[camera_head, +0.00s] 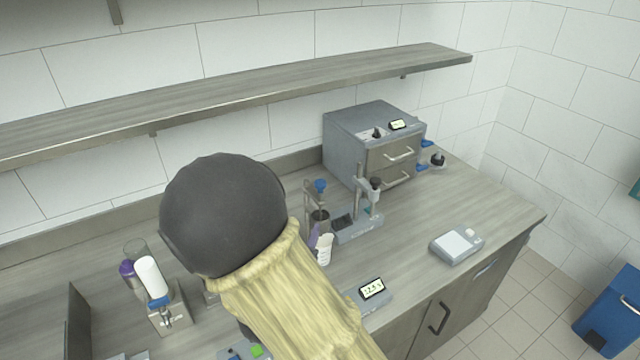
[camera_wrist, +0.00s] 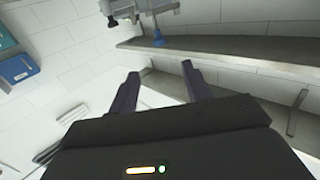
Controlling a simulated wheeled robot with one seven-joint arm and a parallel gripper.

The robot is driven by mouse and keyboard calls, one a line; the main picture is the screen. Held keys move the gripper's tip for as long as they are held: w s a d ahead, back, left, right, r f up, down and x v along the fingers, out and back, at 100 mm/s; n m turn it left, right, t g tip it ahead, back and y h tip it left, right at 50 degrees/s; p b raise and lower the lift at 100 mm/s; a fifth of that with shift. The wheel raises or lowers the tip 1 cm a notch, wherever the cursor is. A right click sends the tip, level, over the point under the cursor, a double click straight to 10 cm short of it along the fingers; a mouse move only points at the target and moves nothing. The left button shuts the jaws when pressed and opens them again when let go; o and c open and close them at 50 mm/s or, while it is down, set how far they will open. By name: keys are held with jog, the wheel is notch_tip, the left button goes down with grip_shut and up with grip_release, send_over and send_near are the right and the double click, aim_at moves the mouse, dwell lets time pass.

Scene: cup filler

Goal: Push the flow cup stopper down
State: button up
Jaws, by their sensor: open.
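In the head view a small stand on the bench holds a dark metal cup (camera_head: 318,217), with a blue knob (camera_head: 320,186) above it. The knob looks like the flow cup stopper, but I cannot tell how far down it is. The knob is apart from both fingers.
A grey two-drawer box (camera_head: 372,145) stands behind the stand. A grey device with a post (camera_head: 360,226) is just right of it. A scale (camera_head: 457,244) lies further right, a display unit (camera_head: 370,293) in front. A shelf (camera_head: 250,90) runs above. The bench's right end is mostly clear.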

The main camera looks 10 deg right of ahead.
aim_at(319, 186)
jog(key=shift+s+r, duration=0.1)
jog(key=shift+r, duration=0.1)
jog(key=p+x, duration=0.1)
jog(key=x, duration=0.4)
jog(key=p+x, duration=0.2)
jog(key=x, duration=0.4)
jog(key=p+x, duration=0.2)
jog(key=x, duration=0.4)
jog(key=shift+d+r, duration=0.25)
jog(key=shift+r, duration=0.05)
jog(key=shift+c, duration=0.2)
jog(key=shift+f, duration=0.1)
grip_shut()
